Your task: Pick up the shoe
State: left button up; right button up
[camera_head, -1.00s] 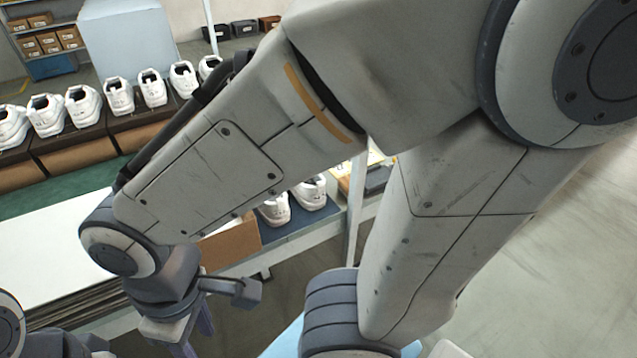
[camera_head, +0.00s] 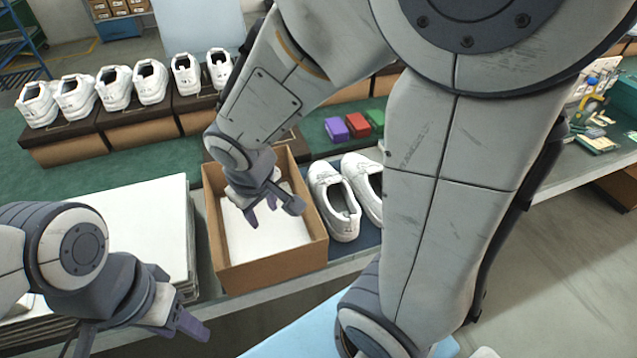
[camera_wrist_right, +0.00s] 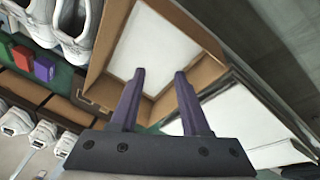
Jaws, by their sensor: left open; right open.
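Two white shoes stand side by side on a dark blue mat, right of an open cardboard box: the nearer left shoe (camera_head: 334,203) and the right shoe (camera_head: 362,184), partly hidden by my right arm. They also show at the top left of the right wrist view, cut by the edge: one shoe (camera_wrist_right: 78,28). The box (camera_head: 270,272) holds a white sheet (camera_head: 262,232). My right gripper (camera_head: 261,208) is open and empty over the box, left of the shoes. My left gripper (camera_head: 142,335) is open and empty at the lower left, in front of the table.
Several white shoes (camera_head: 113,88) stand in a row on brown boxes behind. A stack of white sheets (camera_head: 120,230) lies left of the open box. Purple (camera_head: 336,128), red and green blocks sit behind the shoe pair. Tools (camera_head: 590,105) lie at the far right.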

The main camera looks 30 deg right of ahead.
jog(key=w+d+f+m+h, duration=0.1)
jog(key=w+d, duration=0.2)
jog(key=d, duration=0.3)
jog(key=w+d+f+m, duration=0.1)
jog(key=w+d+m, duration=0.15)
jog(key=d, duration=0.35)
jog(key=m+t+p, duration=0.1)
jog(key=m+p, duration=0.1)
jog(key=m, duration=0.1)
send_near(347, 189)
jog(key=shift+w+d+f+y, duration=0.15)
jog(key=shift+d+f+y, duration=0.35)
jog(key=shift+d+f, duration=0.05)
jog(key=b+x, duration=0.3)
jog(key=x, duration=0.1)
jog(key=shift+w+f+b, duration=0.1)
jog(key=shift+f+b, duration=0.25)
jog(key=b+x, duration=0.2)
jog(key=x, duration=0.1)
jog(key=b+x, duration=0.1)
jog(key=x, duration=0.1)
jog(key=shift+w+d+f+b, duration=0.25)
jog(key=shift+w+f+b, duration=0.05)
jog(key=shift+b, duration=0.05)
jog(key=shift+r, duration=0.1)
grip_shut()
jog(key=shift+r+t, duration=0.1)
jog(key=shift+t, duration=0.2)
